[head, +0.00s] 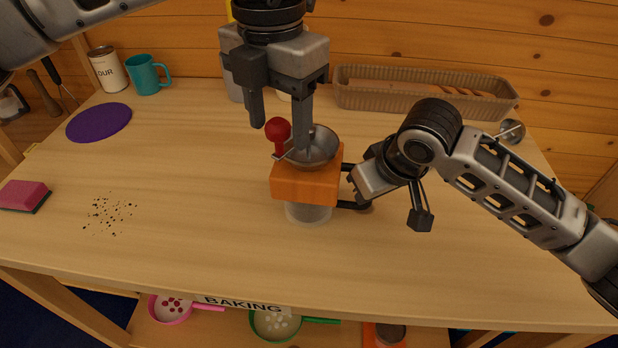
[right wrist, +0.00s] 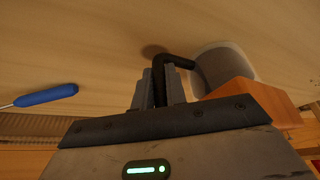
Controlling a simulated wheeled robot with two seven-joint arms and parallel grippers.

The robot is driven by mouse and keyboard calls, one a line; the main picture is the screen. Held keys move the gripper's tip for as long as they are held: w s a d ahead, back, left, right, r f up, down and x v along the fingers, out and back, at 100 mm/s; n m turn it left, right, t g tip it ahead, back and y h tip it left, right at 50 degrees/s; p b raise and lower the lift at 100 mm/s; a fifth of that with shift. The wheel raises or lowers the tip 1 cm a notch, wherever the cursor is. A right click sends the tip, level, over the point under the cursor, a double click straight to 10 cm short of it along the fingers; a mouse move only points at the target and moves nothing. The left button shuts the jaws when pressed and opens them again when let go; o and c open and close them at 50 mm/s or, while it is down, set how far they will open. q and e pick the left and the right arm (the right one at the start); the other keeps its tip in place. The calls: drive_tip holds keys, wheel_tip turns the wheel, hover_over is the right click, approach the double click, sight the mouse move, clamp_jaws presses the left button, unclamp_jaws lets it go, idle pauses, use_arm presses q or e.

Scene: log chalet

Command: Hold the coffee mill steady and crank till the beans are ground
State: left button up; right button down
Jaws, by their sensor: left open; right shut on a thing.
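The coffee mill stands upright on the table, with an orange wooden body (head: 305,187), a pale jar (head: 308,214) below and a metal hopper (head: 318,150) on top. Its crank ends in a red knob (head: 277,129) at the hopper's left. My left gripper (head: 280,136) is open over the mill, its fingers on either side of the knob in the picture; contact is not clear. My right gripper (head: 352,186) is shut on the mill's black side handle (head: 349,205). The right wrist view shows this grip on the handle (right wrist: 178,64) beside the jar (right wrist: 222,66). The hopper's contents are hidden.
Dark crumbs (head: 108,213) lie at left, near a pink sponge (head: 23,195) and purple disc (head: 99,122). A teal mug (head: 146,75), flour tin (head: 108,69) and ribbed tray (head: 420,95) stand behind. A blue handle (right wrist: 47,95) lies nearby. The front middle is clear.

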use_arm(q)
drive_tip(key=shift+r, duration=3.2)
use_arm(e)
drive_tip(key=c, duration=1.3)
unclamp_jaws()
drive_tip(key=shift+c, duration=0.2)
drive_tip(key=shift+r, duration=0.1)
